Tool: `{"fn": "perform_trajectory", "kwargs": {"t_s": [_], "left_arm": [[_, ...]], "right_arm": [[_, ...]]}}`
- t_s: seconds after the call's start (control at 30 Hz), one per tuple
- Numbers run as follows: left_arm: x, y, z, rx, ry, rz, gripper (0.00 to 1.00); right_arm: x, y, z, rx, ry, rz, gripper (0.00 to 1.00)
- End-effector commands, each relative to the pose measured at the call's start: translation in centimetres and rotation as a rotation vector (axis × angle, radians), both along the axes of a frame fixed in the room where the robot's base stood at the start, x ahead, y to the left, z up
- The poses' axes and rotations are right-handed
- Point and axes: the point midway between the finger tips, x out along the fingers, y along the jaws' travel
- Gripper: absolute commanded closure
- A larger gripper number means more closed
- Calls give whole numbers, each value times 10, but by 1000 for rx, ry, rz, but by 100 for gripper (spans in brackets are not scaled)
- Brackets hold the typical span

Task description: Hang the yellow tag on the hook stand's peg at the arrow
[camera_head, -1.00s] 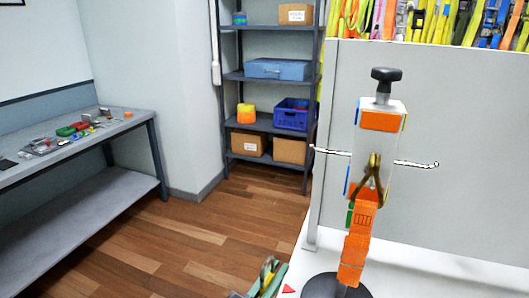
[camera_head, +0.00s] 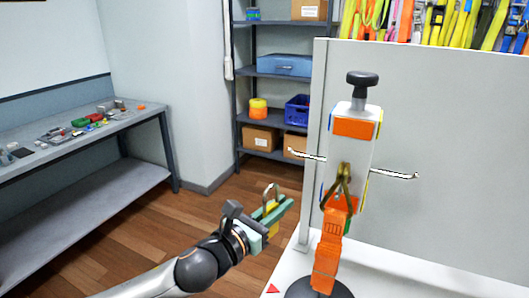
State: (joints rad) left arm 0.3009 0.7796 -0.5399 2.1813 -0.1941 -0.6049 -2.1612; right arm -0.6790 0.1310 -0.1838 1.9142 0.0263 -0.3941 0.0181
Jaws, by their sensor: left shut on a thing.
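The hook stand (camera_head: 348,150) is a grey column with a black knob on top and a dark round base. One white peg (camera_head: 308,155) sticks out to its left and another (camera_head: 393,174) to its right. Both side pegs look bare. A red arrow mark (camera_head: 272,288) lies on the white surface left of the base. My left gripper (camera_head: 276,210) is shut on the yellow tag (camera_head: 271,207), whose metal ring stands up above the fingers. The fingers hide most of the tag. It is left of the stand and lower than the left peg. My right gripper is not in view.
An orange strap (camera_head: 328,250) hangs by a dark loop from the stand's front. A grey panel (camera_head: 450,130) stands behind it, with coloured straps (camera_head: 460,22) above. A workbench (camera_head: 85,150) and shelves (camera_head: 275,75) are farther back.

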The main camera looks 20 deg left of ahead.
Motion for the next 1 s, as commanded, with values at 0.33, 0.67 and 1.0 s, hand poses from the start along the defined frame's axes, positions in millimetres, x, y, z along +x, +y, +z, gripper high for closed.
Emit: {"fn": "perform_trajectory", "kwargs": {"t_s": [0.33, 0.67, 1.0], "left_arm": [[45, 48, 75, 1, -4, 14, 100], [48, 47, 81, -5, 0, 18, 100], [47, 26, 79, -5, 0, 17, 100]], "right_arm": [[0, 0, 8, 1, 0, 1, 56], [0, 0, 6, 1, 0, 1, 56], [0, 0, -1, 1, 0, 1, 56]]}}
